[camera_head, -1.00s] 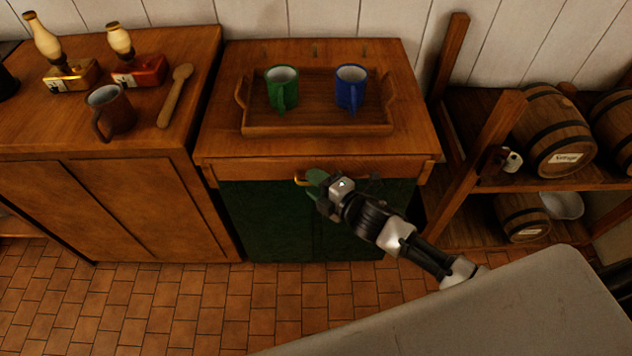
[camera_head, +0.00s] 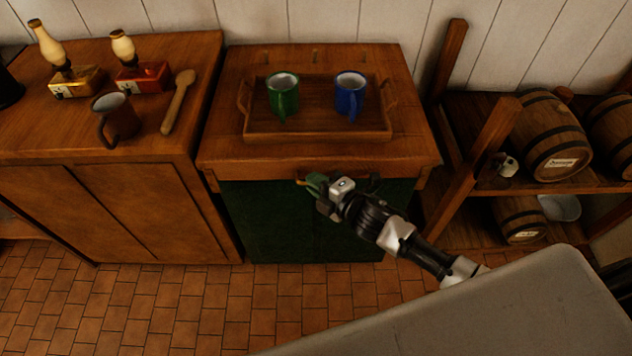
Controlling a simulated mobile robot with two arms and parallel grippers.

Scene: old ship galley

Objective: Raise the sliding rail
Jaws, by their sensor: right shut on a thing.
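The sliding rail (camera_head: 250,171) appears to be the wooden strip along the front of the middle cabinet's top, just above the green doors. A small piece of its brass handle (camera_head: 300,181) shows at the left of my right gripper (camera_head: 318,187). My right gripper reaches in from the lower right and is shut on the handle. The gripper and wrist hide most of the grip and part of the strip behind. My left gripper is not in view.
A wooden tray (camera_head: 320,136) on the middle cabinet holds a green mug (camera_head: 283,97) and a blue mug (camera_head: 350,96). A barrel shelf (camera_head: 545,186) stands at the right.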

